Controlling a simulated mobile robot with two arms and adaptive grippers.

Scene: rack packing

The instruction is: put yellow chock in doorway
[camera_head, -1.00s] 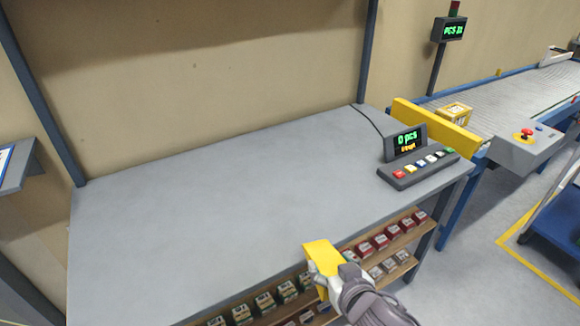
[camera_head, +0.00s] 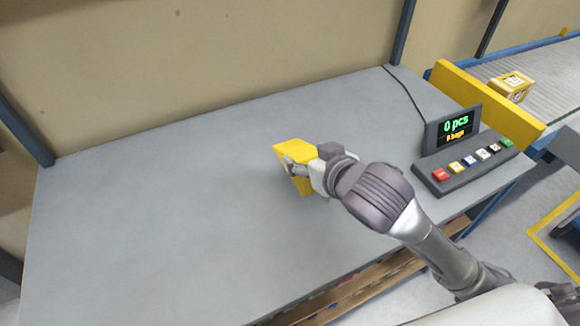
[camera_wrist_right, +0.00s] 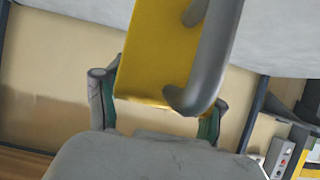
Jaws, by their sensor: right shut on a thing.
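The yellow chock (camera_head: 290,151) is a flat-sided yellow block over the middle of the grey table in the head view. My right gripper (camera_head: 299,171) is shut on it, with the arm reaching in from the lower right. My left gripper is not in view. No doorway shows in either view.
The grey table (camera_head: 150,200) is bare around the chock. A button panel with a display (camera_head: 455,126) stands at its right end. Beyond it are a yellow plate (camera_head: 480,100) and a conveyor with a yellow box (camera_head: 511,87). Dark posts (camera_head: 25,130) rise behind the table.

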